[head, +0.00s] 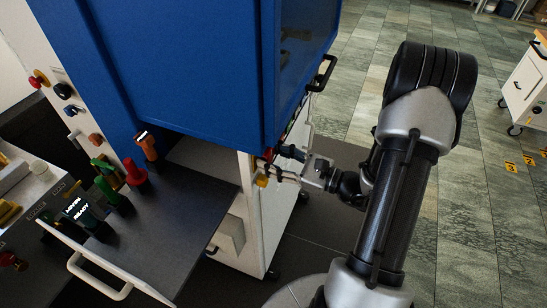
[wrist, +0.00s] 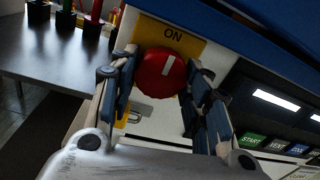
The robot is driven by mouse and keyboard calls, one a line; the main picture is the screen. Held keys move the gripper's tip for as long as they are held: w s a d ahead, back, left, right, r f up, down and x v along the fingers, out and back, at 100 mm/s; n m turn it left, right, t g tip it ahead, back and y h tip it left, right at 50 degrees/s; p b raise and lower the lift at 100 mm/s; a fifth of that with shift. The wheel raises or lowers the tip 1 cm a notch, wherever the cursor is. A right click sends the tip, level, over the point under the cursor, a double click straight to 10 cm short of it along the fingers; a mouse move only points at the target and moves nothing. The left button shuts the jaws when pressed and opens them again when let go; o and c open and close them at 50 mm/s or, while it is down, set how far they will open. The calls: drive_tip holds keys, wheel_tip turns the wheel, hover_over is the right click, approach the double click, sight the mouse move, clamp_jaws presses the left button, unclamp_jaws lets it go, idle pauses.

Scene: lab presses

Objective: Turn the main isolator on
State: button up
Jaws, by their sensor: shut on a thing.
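The main isolator is a round red knob (wrist: 161,74) with a white pointer line, on a yellow plate (wrist: 193,45) on the machine's white side panel. The pointer tilts slightly, its upper end near the word ON above the knob. My gripper (wrist: 161,82) has one finger on each side of the knob and is shut on it. In the head view my gripper (head: 274,171) reaches in from the right to the panel at the corner of the blue cabinet; the knob is mostly hidden there.
The blue cabinet (head: 190,65) overhangs the panel, with a black handle (head: 323,73) nearby. A dark table (head: 165,225) with coloured handled tools stands left.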

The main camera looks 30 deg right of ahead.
drive_tip(key=shift+r+m+p, duration=0.1)
drive_tip(key=shift+m+p, duration=0.2)
drive_tip(key=shift+p, duration=0.2)
drive_tip(key=m+p, duration=0.2)
drive_tip(key=p, duration=0.1)
drive_tip(key=shift+r+m, duration=0.15)
drive_tip(key=shift+m, duration=0.25)
drive_tip(key=m+p, duration=0.5)
drive_tip(key=shift+g+p, duration=0.35)
drive_tip(key=shift+g, duration=0.05)
drive_tip(key=m+p, duration=0.3)
drive_tip(key=m, duration=0.1)
drive_tip(key=shift+a+m, duration=0.1)
drive_tip(key=shift+m, duration=0.2)
drive_tip(key=m+p, duration=0.2)
drive_tip(key=m, duration=0.1)
drive_tip(key=shift+m+g+y, duration=0.3)
drive_tip(key=shift+m, duration=0.4)
drive_tip(key=o, duration=1.1)
drive_tip(key=shift+c, duration=0.2)
